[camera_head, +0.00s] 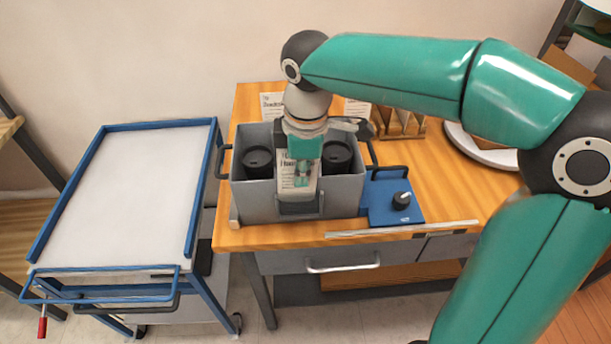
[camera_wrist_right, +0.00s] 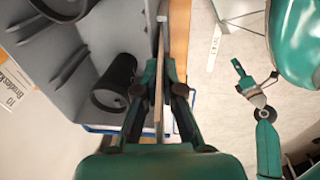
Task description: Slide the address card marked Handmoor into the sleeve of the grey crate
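The grey crate (camera_head: 345,197) stands on the wooden table, with a darker sleeve (camera_head: 299,208) on its front wall. My right gripper (camera_head: 302,172) is in front of that wall, pointing down, shut on the Handmoor card (camera_head: 285,172). The card is upright, its lower edge at about the sleeve's mouth; whether it is inside I cannot tell. In the right wrist view the gripper (camera_wrist_right: 157,92) pinches the card (camera_wrist_right: 160,70) edge-on, close beside the crate wall (camera_wrist_right: 85,40). A teal gripper (camera_wrist_right: 257,78), apparently my left, shows small there; its opening is unclear.
Two black cups (camera_head: 258,162) (camera_head: 337,157) are in the crate. Other cards (camera_head: 271,104) (camera_head: 357,108) are behind it. A blue device with a knob (camera_head: 401,200) stands right of the crate, a white round plate (camera_head: 485,153) farther right. A blue-framed trolley (camera_head: 125,195) is at left.

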